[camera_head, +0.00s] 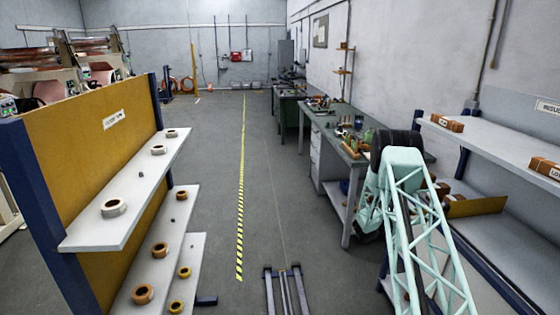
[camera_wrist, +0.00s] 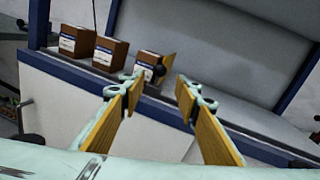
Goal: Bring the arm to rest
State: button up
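My gripper (camera_wrist: 158,88) shows in the wrist view with its two yellow-padded fingers spread apart and nothing between them. Beyond the fingertips is a shelf with a blue edge that carries brown boxes. In the head view my pale green lattice arm rises at the right, in front of the right-hand shelving. The gripper itself cannot be made out in the head view.
A yellow-backed rack (camera_head: 85,150) with rolls on white shelves stands at the left. A shelving unit (camera_head: 490,140) with brown boxes (camera_head: 447,123) stands at the right. A cluttered workbench (camera_head: 330,125) lines the right wall. The aisle floor (camera_head: 215,200) is clear beside a striped line.

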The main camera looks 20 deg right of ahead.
jog(key=shift+r, duration=0.1)
jog(key=s+a+r+m+g+y+b, duration=0.1)
jog(key=s+a+r+m+g+y, duration=0.1)
jog(key=s+a+r+m, duration=0.6)
jog(key=s+a+r+m+g+y+b, duration=0.1)
jog(key=s+a+r+g+y, duration=0.15)
jog(key=a+r, duration=1.05)
jog(key=s+a+r+m+t+y+b, duration=0.1)
jog(key=s+a+r+m+y, duration=0.1)
jog(key=s+a+r, duration=0.45)
jog(key=s+a+r+m+t+y+b, duration=0.1)
jog(key=s+a+r+m+y, duration=0.2)
jog(key=s+a, duration=0.5)
jog(key=s+a+m+t+y+b, duration=0.1)
jog(key=s+a+m+t+y, duration=0.1)
jog(key=s+a, duration=0.6)
jog(key=s+a+m+t+y+b, duration=0.1)
jog(key=s+a+m+t+y, duration=0.1)
jog(key=s+a, duration=0.7)
jog(key=s+a+m+t+y+b, duration=0.1)
jog(key=s+a+y, duration=0.3)
jog(key=a, duration=1.6)
jog(key=s+m+t, duration=0.1)
jog(key=s, duration=0.3)
jog(key=shift+s+a, duration=0.2)
jog(key=shift+a, duration=0.1)
jog(key=shift+r+t+y, duration=0.1)
jog(key=shift+t+y, duration=0.15)
